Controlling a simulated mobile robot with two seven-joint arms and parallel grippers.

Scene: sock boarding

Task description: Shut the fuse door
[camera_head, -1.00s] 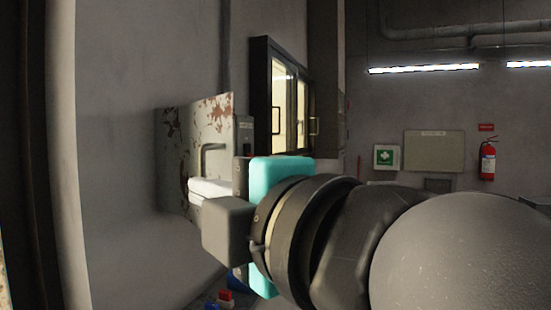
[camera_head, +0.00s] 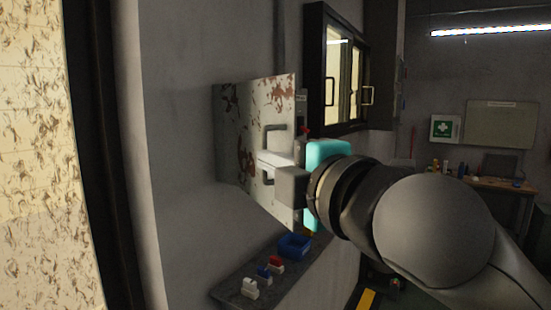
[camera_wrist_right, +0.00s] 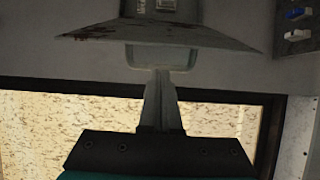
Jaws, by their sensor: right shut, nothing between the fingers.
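The fuse door (camera_head: 250,105) is a grey metal panel with rust patches, standing open out from the wall in the head view. It carries a U-shaped handle (camera_head: 274,127); the handle also shows in the right wrist view (camera_wrist_right: 135,56), below the door's edge-on panel (camera_wrist_right: 215,38). My right gripper (camera_head: 266,159) is shut and empty. Its fingers lie across the middle of the handle in the head view. In the right wrist view the fingertips (camera_wrist_right: 161,74) are at the handle; I cannot tell whether they touch it. My left gripper is not in view.
A shelf (camera_head: 232,292) below the door holds a blue bin (camera_head: 294,245) and small red, blue and white parts (camera_head: 276,263). A black-framed window (camera_head: 318,70) is behind the door. A workbench (camera_head: 505,184) stands at the far right.

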